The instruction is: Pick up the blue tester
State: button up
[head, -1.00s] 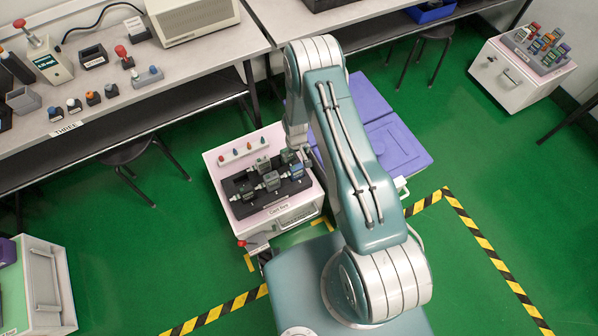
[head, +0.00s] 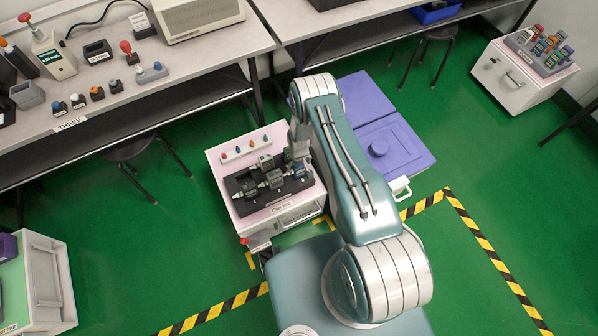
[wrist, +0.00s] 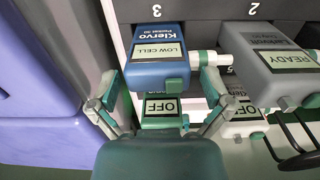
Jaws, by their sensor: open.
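The blue tester (wrist: 158,70) fills the upper middle of the wrist view, with a "LOW CELL" screen and "Klervo" on its face. It sits in a dark tray by a slot marked 3. My gripper (wrist: 160,88) is open, with one finger on each side of the blue tester; I cannot tell whether either finger touches it. In the head view my gripper (head: 298,152) is over the right end of the dark tray (head: 262,205) on the cart, and it and my arm mostly hide the blue tester.
A grey tester (wrist: 280,68) reading "READY" stands close to the right finger. Testers with "OFF" screens, one green (wrist: 162,108) and one pale (wrist: 243,125), are near the fingers. A purple bin (head: 375,140) stands right of the cart.

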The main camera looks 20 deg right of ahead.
jog(key=shift+d, duration=0.1)
jog(key=c, duration=1.2)
